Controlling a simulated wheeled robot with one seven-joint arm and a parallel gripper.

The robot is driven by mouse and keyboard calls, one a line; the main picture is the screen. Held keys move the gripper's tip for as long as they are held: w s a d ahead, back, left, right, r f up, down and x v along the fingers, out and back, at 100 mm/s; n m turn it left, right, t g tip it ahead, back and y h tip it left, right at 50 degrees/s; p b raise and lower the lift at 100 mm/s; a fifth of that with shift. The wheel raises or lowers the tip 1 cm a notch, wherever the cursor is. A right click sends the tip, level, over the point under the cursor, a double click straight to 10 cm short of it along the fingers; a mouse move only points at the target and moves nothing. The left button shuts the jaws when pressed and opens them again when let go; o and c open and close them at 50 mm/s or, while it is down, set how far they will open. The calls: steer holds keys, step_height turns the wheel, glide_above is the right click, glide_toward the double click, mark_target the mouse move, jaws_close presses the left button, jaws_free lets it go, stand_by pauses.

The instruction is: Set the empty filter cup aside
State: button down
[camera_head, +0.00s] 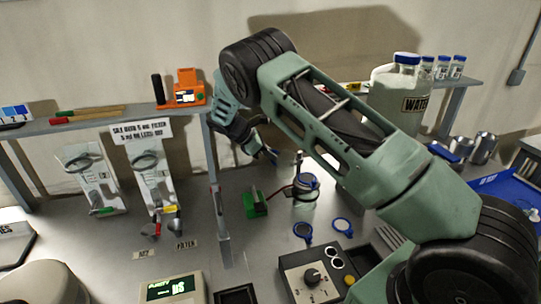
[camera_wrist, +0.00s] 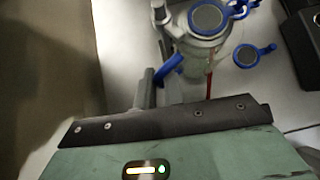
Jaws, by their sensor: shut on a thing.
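My gripper (camera_head: 265,148) hangs in front of the shelf post, left of the glass flask (camera_head: 304,198). In the wrist view my gripper (camera_wrist: 150,86) shows grey fingers shut on a small blue-rimmed piece, which looks like the filter cup (camera_wrist: 168,70). It is seen nearly edge-on and its inside is hidden. In the head view only a bit of its blue (camera_head: 272,155) shows at the fingertips. The flask also shows in the wrist view (camera_wrist: 200,50), with a blue-rimmed grey disc (camera_wrist: 207,18) on top.
Blue-ringed discs (camera_head: 302,231) (camera_head: 342,227) lie on the bench in front of the flask. A green block (camera_head: 256,204) stands left of the flask and a knobbed control box (camera_head: 312,276) in front. A blue tray (camera_head: 505,192) is right.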

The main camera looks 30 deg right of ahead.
steer(key=shift+d+r, duration=0.2)
steer(key=shift+d, duration=0.15)
steer(key=c, duration=1.5)
jaws_free()
steer(key=shift+s, duration=0.1)
steer(key=shift+w+a+r, duration=0.1)
steer(key=shift+w+a, duration=0.1)
steer(key=shift+a, duration=0.1)
steer(key=b+v, duration=0.2)
steer(key=v, duration=0.5)
steer(key=shift+b, duration=0.3)
